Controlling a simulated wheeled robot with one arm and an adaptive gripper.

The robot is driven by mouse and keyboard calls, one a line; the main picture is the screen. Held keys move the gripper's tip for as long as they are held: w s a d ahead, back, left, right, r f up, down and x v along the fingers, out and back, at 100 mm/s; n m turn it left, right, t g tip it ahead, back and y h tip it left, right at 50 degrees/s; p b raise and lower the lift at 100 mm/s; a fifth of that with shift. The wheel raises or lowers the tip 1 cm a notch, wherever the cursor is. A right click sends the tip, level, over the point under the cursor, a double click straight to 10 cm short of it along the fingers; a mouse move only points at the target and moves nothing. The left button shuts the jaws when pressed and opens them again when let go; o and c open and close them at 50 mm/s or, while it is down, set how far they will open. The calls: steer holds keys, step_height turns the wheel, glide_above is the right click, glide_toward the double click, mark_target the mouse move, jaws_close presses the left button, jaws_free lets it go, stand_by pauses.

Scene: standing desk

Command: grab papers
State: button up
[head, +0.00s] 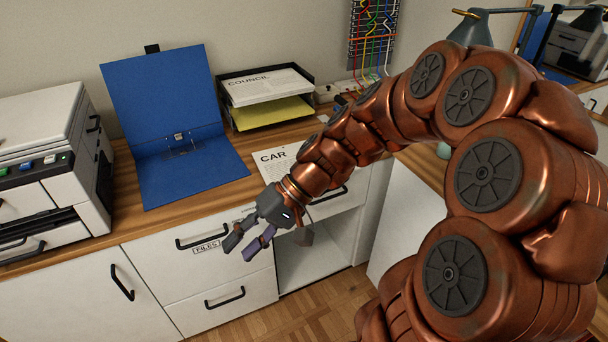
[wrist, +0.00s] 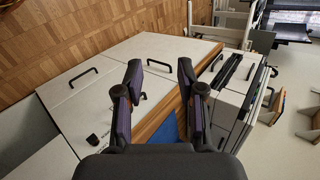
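A white paper headed CAR (head: 270,157) lies on the desktop, partly hidden behind my arm. White papers headed COUNCIL (head: 268,88) lie in the upper level of a black tray (head: 226,85). Yellow paper (head: 270,114) lies in its lower level. A blue binder (head: 160,92) stands open on the desk, left of the tray. My gripper (head: 248,248) is open and empty, in front of the drawers and below the CAR paper in the picture. In the wrist view, its fingers (wrist: 160,78) are apart with nothing between them. No paper can be made out there.
A printer (head: 40,125) stands at the desk's left end. Below the desktop are a drawer labelled FILES (head: 175,258), another drawer (head: 215,310) and an open compartment (head: 312,262). Cables (head: 372,30) hang on the back wall. Wooden floor (head: 335,300) shows in front.

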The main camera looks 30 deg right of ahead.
steer(key=w+d+f+m+t+y+b, duration=0.1)
steer(key=w+d+f+m+t+b, duration=0.25)
steer(key=w+d, duration=0.35)
steer(key=w+d+f+m+t+y+b, duration=0.1)
steer(key=w+d+f+m+t+b, duration=0.1)
steer(key=w+d+f+t+b, duration=0.45)
steer(key=w+d+f+m+t+h+b, duration=0.1)
steer(key=d+f+m+t+h, duration=0.15)
steer(key=d, duration=0.75)
steer(key=d+f+m+t+h+b, duration=0.1)
steer(key=d+f+m+t+h, duration=0.15)
steer(key=d, duration=0.75)
steer(key=shift+y, duration=0.5)
steer(key=shift+r+b+x, duration=0.15)
steer(key=shift+b+x, duration=0.15)
steer(key=shift+x, duration=1.6)
steer(key=shift+r+b+x, duration=0.15)
steer(key=shift+b+x, duration=0.15)
steer(key=shift+x, duration=1.55)
steer(key=shift+c, duration=0.3)
jaws_close()
